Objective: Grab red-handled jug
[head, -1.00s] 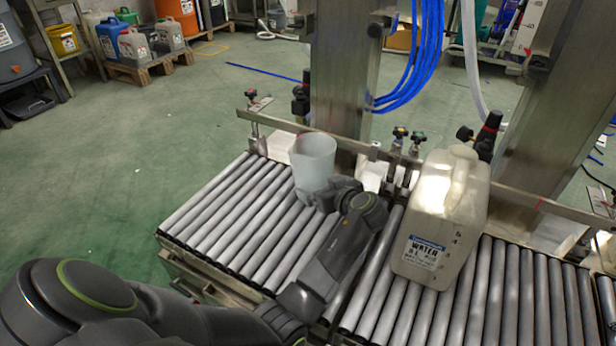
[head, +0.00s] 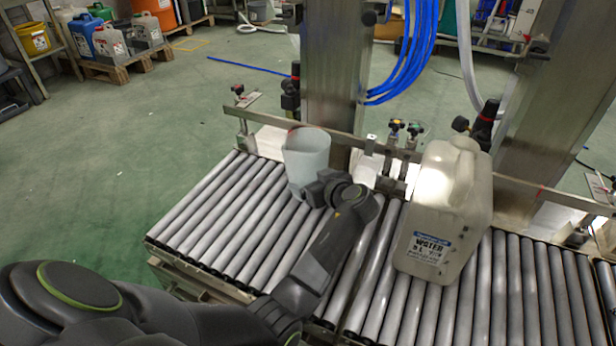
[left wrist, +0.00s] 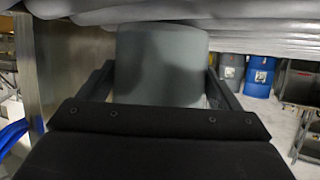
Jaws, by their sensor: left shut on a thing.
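A pale translucent jug (head: 307,158) stands upright on the left roller conveyor (head: 215,215), near its back rail. A thin trace of red shows at its rim; its handle is not clearly seen. My left gripper (head: 311,190) is shut on the jug, low on its near right side. In the left wrist view the jug (left wrist: 160,62) fills the space between the two dark fingers of the left gripper (left wrist: 160,80). My right gripper is not in view.
A large white water canister (head: 445,215) with a label stands on the rollers to the right. A metal post (head: 335,70) and a rail with small valves (head: 395,135) rise behind the jug. Blue hoses (head: 410,50) hang beyond. Rollers left of the jug are clear.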

